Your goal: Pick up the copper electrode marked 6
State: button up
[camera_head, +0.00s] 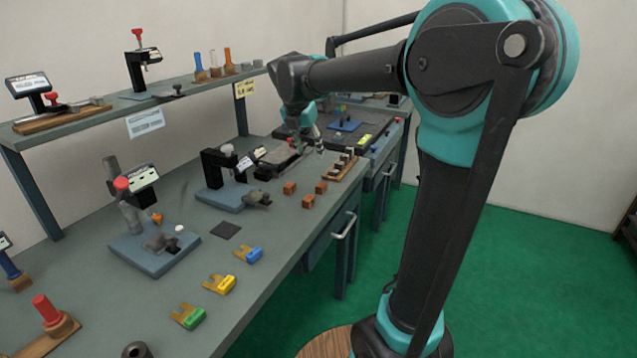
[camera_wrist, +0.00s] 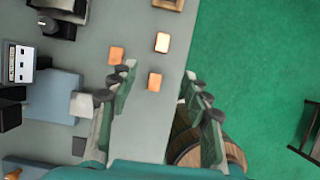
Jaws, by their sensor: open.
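Three small copper blocks lie on the bench in the head view: a left one (camera_head: 289,187), a right one (camera_head: 321,187) and a front one (camera_head: 308,201). In the wrist view they show as orange-brown blocks (camera_wrist: 115,55), (camera_wrist: 162,42) and (camera_wrist: 155,82). No number can be read on any of them, so I cannot tell which is marked 6. My gripper (camera_head: 309,146) is open and empty, above the bench behind the blocks in the head view. In the wrist view one block appears between its spread fingers (camera_wrist: 160,78), apart from them.
A wooden rack (camera_head: 341,167) stands behind the blocks. A blue-based fixture (camera_head: 229,197) stands to their left. Blue, yellow and green forked pieces (camera_head: 248,254) lie nearer along the front edge. A shelf (camera_head: 90,112) runs above the bench's back. The bench edge is close right of the blocks.

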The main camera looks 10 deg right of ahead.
send_over(321, 185)
jog(key=s+a, duration=0.2)
notch_tip(321, 185, down, 10)
jog(key=shift+f, duration=0.25)
jog(key=shift+d+x, duration=0.15)
jog(key=shift+x, duration=1.25)
jog(key=shift+d+x, duration=0.1)
jog(key=shift+x, duration=1.35)
jog(key=shift+r, duration=0.1)
jog(key=shift+c, duration=0.3)
grip_shut()
